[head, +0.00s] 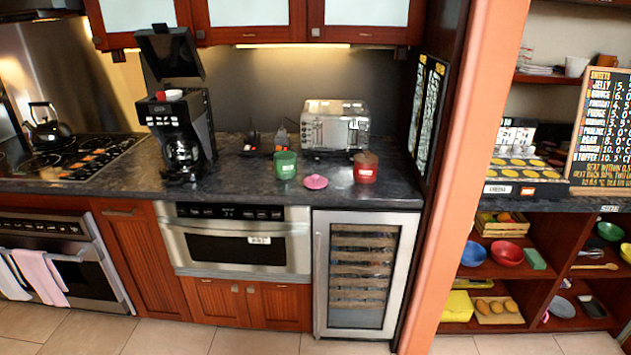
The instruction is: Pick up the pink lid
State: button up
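The pink lid (316,182) lies on the dark countertop (250,190), near its front edge. It is a small round lid with a knob on top. A green canister (286,165) stands to its left and a dark red canister (365,167) to its right, both apart from it. My gripper is not in the head view, so its state does not show.
A black coffee maker (180,120) with its top raised stands to the left. A silver toaster (334,127) stands behind the lid. The microwave drawer (243,240) and a wine cooler (363,275) are shut below. An orange pillar (475,170) stands right. Floor in front is clear.

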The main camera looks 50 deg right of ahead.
aim_at(316, 181)
jog(key=u, duration=0.05)
jog(key=i, duration=1)
jog(key=z, duration=0.05)
